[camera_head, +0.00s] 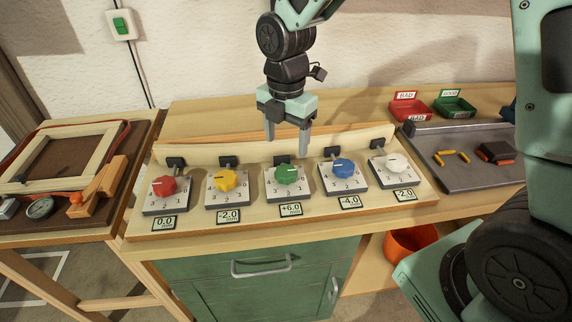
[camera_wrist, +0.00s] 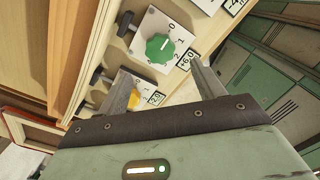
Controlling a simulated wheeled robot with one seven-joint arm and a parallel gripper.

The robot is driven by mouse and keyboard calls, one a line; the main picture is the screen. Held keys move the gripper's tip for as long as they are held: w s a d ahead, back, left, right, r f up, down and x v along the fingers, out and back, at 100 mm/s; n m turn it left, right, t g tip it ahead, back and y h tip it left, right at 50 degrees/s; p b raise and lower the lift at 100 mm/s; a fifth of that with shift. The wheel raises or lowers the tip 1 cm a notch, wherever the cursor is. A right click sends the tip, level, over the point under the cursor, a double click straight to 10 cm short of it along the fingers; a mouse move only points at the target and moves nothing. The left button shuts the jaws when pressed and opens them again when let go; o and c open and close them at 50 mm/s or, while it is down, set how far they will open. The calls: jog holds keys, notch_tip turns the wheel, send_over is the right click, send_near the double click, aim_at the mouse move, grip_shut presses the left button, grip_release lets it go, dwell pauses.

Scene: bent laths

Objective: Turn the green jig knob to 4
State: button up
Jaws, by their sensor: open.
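The green jig knob (camera_head: 288,174) is the middle of several knobs on a wooden jig board (camera_head: 228,214). It sits on a pale square dial plate with printed numbers and also shows in the wrist view (camera_wrist: 160,47). It carries a short white mark; which number that mark points at is too small to tell surely. A tag reading +6.0 (camera_head: 290,209) is in front of it. My gripper (camera_head: 287,147) is open and empty, above and just behind the green knob. In the wrist view, the knob appears beyond the two fingertips, not between them.
A red knob (camera_head: 163,186) and a yellow knob (camera_head: 225,180) are on the left, a blue knob (camera_head: 344,167) and a white knob (camera_head: 395,162) on the right. A curved lath (camera_head: 215,153) runs behind them. Red (camera_head: 409,108) and green bins stand back right.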

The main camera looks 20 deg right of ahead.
aim_at(286, 171)
notch_tip(286, 171, down, 8)
jog(key=shift+f, duration=0.15)
dwell(0.3)
jog(key=c, duration=1)
